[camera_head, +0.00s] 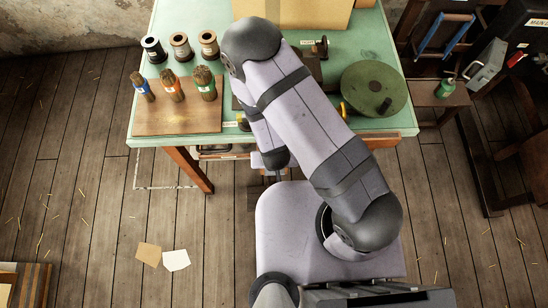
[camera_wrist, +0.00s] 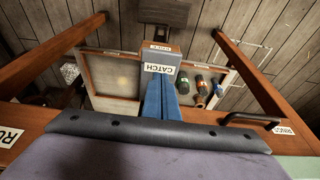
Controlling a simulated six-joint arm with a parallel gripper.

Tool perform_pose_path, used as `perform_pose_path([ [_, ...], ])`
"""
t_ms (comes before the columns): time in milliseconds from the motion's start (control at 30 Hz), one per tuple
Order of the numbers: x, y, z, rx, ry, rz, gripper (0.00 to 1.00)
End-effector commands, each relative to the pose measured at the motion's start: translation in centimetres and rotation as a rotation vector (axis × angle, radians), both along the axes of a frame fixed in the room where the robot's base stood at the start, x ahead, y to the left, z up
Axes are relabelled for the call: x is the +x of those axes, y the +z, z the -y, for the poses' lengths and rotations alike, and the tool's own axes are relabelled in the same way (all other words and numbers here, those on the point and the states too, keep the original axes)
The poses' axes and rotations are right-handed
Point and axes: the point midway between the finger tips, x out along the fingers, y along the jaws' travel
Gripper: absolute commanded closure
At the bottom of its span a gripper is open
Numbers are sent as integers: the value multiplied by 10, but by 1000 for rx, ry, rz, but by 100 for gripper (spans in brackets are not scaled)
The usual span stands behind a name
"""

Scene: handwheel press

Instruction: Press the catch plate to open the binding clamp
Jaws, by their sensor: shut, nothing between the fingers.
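A grey block bearing a white CATCH label (camera_wrist: 160,68) is in the middle of the wrist view, below the table's front edge. My gripper (camera_wrist: 162,90) shows there as two blue fingers side by side, shut and empty. Their tips are at the labelled block; I cannot tell whether they touch it. In the head view, my arm covers the middle of the bench and hides most of the area around the catch. I cannot make out the binding clamp in either view.
The green-topped bench (camera_head: 345,130) carries a green handwheel (camera_head: 375,88), several spools and colour-banded bundles on a wooden board (camera_head: 178,119). In the wrist view, a black drawer handle (camera_wrist: 250,118) and table legs flank the fingers. The floor at left is mostly clear.

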Motion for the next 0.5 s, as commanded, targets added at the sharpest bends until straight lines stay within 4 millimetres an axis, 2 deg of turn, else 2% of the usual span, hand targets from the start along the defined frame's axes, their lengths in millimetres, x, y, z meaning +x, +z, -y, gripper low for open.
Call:
perform_pose_path([
  [200, 0, -14, 0, -1, 1, -1, 100],
  [500, 0, -20, 0, 1, 0, 0, 100],
])
